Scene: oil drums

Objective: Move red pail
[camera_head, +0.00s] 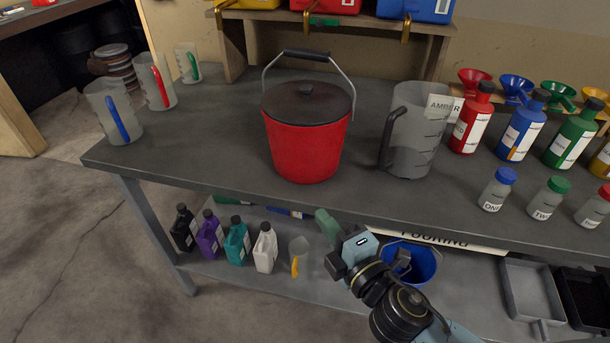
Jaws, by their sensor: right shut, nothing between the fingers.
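The red pail (304,148) stands upright on the grey workbench, left of the middle. It has a dark lid with a knob, and its wire handle with a black grip stands up above it. My right gripper (328,226) is shut and empty, in front of the bench's front edge, below and slightly right of the pail. It is apart from the pail. My left gripper is not in view.
A large clear pitcher (415,135) stands close right of the pail. Bottles (471,122) and small jars (497,189) are farther right. Measuring jugs (113,115) stand left. A lower shelf holds bottles and a blue bucket (420,262). Bench space left of the pail is clear.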

